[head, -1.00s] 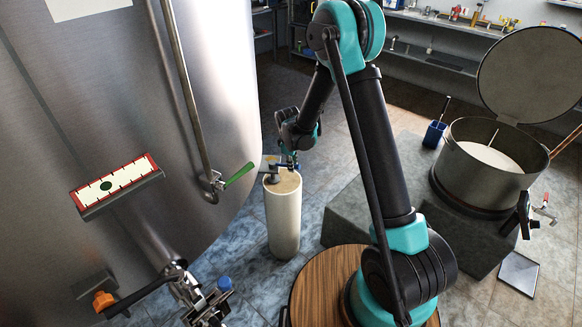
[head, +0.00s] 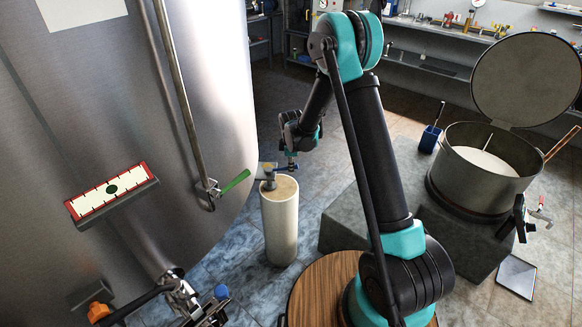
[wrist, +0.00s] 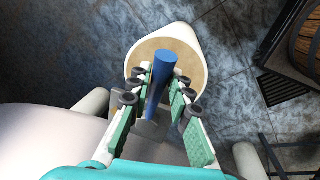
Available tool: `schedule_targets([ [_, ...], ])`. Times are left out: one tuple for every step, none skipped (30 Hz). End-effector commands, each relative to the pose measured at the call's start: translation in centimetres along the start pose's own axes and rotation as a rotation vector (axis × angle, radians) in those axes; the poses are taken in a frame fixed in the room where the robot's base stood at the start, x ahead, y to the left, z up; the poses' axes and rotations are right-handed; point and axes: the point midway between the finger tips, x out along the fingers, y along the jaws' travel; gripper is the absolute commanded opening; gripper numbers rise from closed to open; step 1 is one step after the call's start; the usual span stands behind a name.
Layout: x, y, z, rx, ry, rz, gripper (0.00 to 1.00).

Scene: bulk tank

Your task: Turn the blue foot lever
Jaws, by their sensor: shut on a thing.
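The blue foot lever (wrist: 163,62) shows in the wrist view as a blue bar running between my fingers, above the round tan top of the pale foot (wrist: 192,45). My gripper (wrist: 160,100) is shut on this bar, one green-padded finger on each side. In the head view the foot (head: 280,225) is an upright pale cylinder beside the steel tank. A grey fitting (head: 268,172) sits on its top. My gripper (head: 291,164) reaches down just above the foot's right side there; the lever shows only as a small dark blue strip beside it.
The large steel tank (head: 200,90) stands close on the left, with a green-handled valve (head: 235,182) near the foot. A grey block (head: 365,215) and an open steel vessel (head: 485,195) stand to the right. Tiled floor (head: 235,255) surrounds the foot.

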Motion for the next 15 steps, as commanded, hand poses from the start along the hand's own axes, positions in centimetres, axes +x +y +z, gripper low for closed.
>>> schedule_targets([
  [-0.01,0.04,-0.02,0.001,0.0,0.001,0.0],
  [-0.01,0.04,-0.02,0.001,0.0,0.001,0.0],
  [-0.01,0.04,-0.02,0.001,0.0,0.001,0.0],
  [-0.01,0.03,-0.03,0.001,0.0,0.001,0.0],
  [-0.01,0.03,-0.03,0.001,0.0,0.001,0.23],
  [-0.01,0.03,-0.03,0.001,0.0,0.001,0.28],
  [-0.01,0.02,-0.03,0.001,0.0,0.001,0.32],
  [-0.01,0.02,-0.03,0.001,0.0,0.001,0.35],
  [-0.01,0.01,-0.02,0.001,0.0,0.001,0.4],
  [-0.01,0.01,-0.02,0.001,0.0,0.0,0.41],
  [-0.01,0.01,-0.02,0.001,0.0,0.0,0.41],
  [-0.01,0.01,-0.02,0.001,0.0,0.0,0.41],
  [-0.01,0.0,-0.02,0.001,0.0,0.0,0.41],
  [-0.01,0.0,-0.02,0.001,0.0,0.0,0.41],
  [-0.01,0.0,-0.02,0.001,0.0,0.0,0.41],
])
